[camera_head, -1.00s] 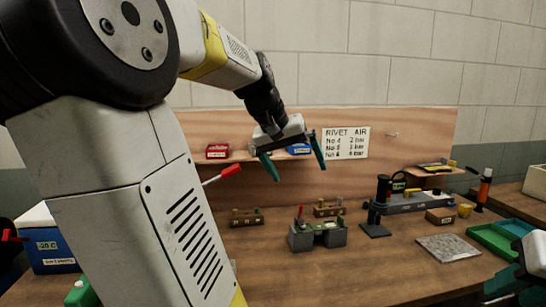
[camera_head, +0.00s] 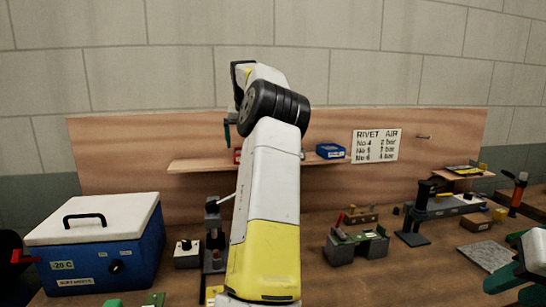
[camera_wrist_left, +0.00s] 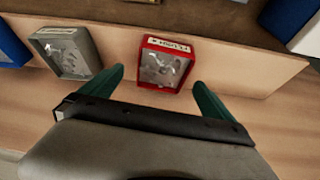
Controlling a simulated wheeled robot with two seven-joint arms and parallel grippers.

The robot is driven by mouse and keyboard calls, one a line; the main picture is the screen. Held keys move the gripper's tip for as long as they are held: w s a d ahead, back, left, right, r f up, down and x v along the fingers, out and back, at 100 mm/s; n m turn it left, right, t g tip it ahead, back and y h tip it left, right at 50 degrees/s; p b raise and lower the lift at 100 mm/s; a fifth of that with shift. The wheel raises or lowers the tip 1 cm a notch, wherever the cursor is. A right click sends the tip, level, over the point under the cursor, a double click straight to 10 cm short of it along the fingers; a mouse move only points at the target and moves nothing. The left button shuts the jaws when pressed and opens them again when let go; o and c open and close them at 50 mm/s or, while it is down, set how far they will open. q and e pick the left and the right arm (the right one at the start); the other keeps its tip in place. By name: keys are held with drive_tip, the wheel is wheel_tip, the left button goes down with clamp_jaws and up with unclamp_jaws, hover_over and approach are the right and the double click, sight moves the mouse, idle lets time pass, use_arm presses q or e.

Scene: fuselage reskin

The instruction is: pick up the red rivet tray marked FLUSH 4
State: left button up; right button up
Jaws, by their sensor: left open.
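The red tray (camera_wrist_left: 165,66) lies on the wooden shelf, near the middle of the left wrist view. Its rim carries a white label that appears upside down and is too small to read surely. My left gripper (camera_wrist_left: 158,78) is open and empty, its green fingers apart on either side of the tray's near end; contact cannot be told. In the head view my left arm hides most of the red tray (camera_head: 237,156) and most of the left gripper (camera_head: 229,131). My right gripper (camera_head: 517,285) is partly cut off at the lower right edge.
A grey tray (camera_wrist_left: 68,52) stands left of the red one in the wrist view. A blue tray (camera_head: 330,151) is on the shelf (camera_head: 195,165) right of my arm. A blue cooler (camera_head: 100,255), a small fixture (camera_head: 357,246) and a stand (camera_head: 412,238) occupy the bench.

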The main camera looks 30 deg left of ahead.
use_arm(q)
drive_tip(key=x, duration=0.5)
drive_tip(key=shift+s+a, duration=0.1)
drive_tip(key=shift+a, duration=0.05)
drive_tip(key=c, duration=1.6)
drive_tip(key=shift+r, duration=0.1)
